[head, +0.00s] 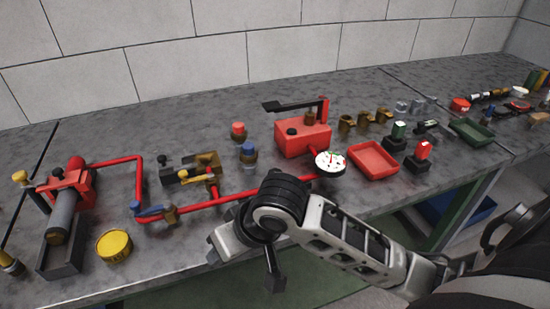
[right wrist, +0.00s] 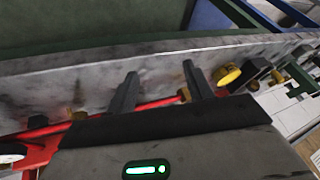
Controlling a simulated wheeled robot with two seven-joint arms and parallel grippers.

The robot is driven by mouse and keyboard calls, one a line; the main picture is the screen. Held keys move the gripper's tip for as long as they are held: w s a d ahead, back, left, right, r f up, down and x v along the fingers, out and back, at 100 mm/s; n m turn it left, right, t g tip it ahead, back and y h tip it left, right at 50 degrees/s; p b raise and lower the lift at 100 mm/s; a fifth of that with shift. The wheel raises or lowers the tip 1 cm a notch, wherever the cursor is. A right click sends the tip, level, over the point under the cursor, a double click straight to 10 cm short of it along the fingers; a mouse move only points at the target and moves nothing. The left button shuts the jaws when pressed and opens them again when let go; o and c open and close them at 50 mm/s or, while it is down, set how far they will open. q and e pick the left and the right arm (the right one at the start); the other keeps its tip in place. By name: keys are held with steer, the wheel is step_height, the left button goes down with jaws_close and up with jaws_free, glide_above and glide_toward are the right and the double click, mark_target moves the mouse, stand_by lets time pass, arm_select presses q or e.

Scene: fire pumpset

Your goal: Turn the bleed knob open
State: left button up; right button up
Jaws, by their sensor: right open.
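No knob is plainly marked as the bleed knob. A small black knob (head: 291,132) sits on the red pump box (head: 303,141) at the back middle, and a yellow handle (head: 197,178) is on the brass valve along the red pipe (head: 240,194). I cannot tell which is meant. My right arm reaches in from the right, its wrist over the bench's front edge, hiding part of the pipe. In the right wrist view my right gripper (right wrist: 158,78) is open and empty, with the pipe (right wrist: 155,103) behind its fingers. My left gripper is out of view.
A white gauge (head: 331,162) stands near my right arm. A red tray (head: 373,160) lies to its right. A yellow round lid (head: 114,245) is at the front left. Blue-topped (head: 249,152) and red-topped (head: 238,131) fittings stand mid-bench. The back of the bench is mostly clear.

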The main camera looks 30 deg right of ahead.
steer(key=w+d+r+m+h, duration=0.3)
steer(key=w+d+r, duration=0.25)
steer(key=r, duration=0.35)
steer(key=m+g+h, duration=0.1)
steer(key=m+h, duration=0.2)
steer(key=m, duration=0.2)
glide_toward(275, 173)
steer(key=p+x, duration=0.1)
steer(key=x, duration=0.7)
steer(key=shift+w+d+f, duration=0.1)
steer(key=c, duration=1)
